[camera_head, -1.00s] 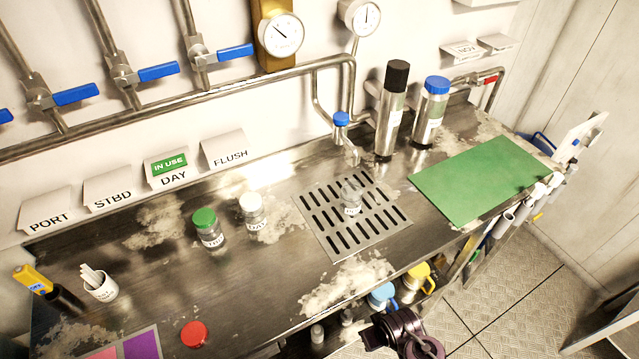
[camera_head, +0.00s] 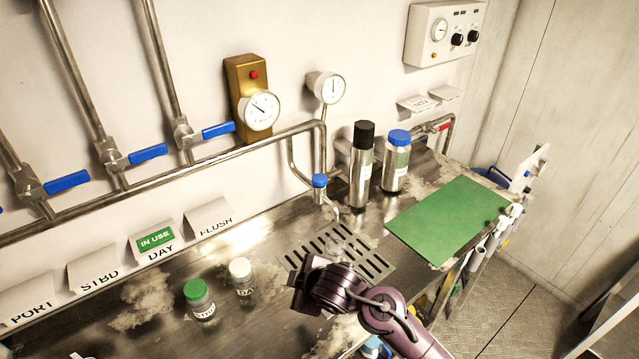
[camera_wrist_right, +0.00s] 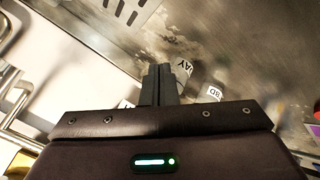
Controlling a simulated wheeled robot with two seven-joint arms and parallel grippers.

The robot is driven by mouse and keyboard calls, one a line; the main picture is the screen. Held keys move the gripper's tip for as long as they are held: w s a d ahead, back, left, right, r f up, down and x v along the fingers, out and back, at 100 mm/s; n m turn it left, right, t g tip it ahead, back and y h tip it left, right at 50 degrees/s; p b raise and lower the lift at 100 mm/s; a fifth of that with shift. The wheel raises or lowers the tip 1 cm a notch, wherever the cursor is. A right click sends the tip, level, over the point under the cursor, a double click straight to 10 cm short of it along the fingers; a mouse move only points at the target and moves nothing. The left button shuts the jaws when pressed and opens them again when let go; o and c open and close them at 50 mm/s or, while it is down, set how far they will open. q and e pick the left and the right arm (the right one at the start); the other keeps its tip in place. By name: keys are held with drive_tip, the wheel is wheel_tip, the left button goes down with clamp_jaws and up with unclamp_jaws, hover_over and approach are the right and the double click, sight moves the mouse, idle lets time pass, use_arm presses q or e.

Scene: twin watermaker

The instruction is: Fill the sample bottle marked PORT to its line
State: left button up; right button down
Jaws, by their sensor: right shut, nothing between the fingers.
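A clear open bottle (camera_head: 337,246) stands on the slotted drain grate (camera_head: 378,266) beneath the tap; my right arm partly covers it, and its label and water level cannot be read. The tap has a blue knob (camera_head: 319,181) and a bent spout (camera_head: 332,208). My right gripper (camera_head: 297,284) is over the counter by the grate's near left corner. In the right wrist view its fingers (camera_wrist_right: 165,72) are shut and empty, with the DAY label (camera_wrist_right: 185,67) just behind them. The PORT sign (camera_head: 30,308) is at the far left. My left gripper is not in view.
A green-capped STBD bottle (camera_head: 200,300) and white-capped DAY bottle (camera_head: 241,276) stand left of my gripper. A black-topped cylinder (camera_head: 361,170) and blue-capped bottle (camera_head: 396,162) stand behind a clear green mat (camera_head: 448,220). Blue-handled valves (camera_head: 148,154) line the wall; IN USE (camera_head: 155,239) hangs on DAY.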

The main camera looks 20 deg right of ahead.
drive_tip(key=w+a+r+n+t+y, duration=0.1)
drive_tip(key=w+a+r+n+y, duration=0.15)
drive_tip(key=w+r+n, duration=0.45)
wheel_tip(320, 180, up, 19)
drive_tip(key=n+g+h+p, duration=0.1)
drive_tip(key=n+p, duration=0.1)
drive_tip(key=n, duration=1)
hover_over(323, 181)
drive_tip(key=shift+w+f, duration=0.1)
drive_tip(key=shift+b, duration=0.3)
wheel_tip(323, 181, down, 8)
drive_tip(key=b, duration=0.6)
drive_tip(key=shift+r, duration=0.25)
drive_tip(key=shift+f+b, duration=0.45)
drive_tip(key=shift+f, duration=0.25)
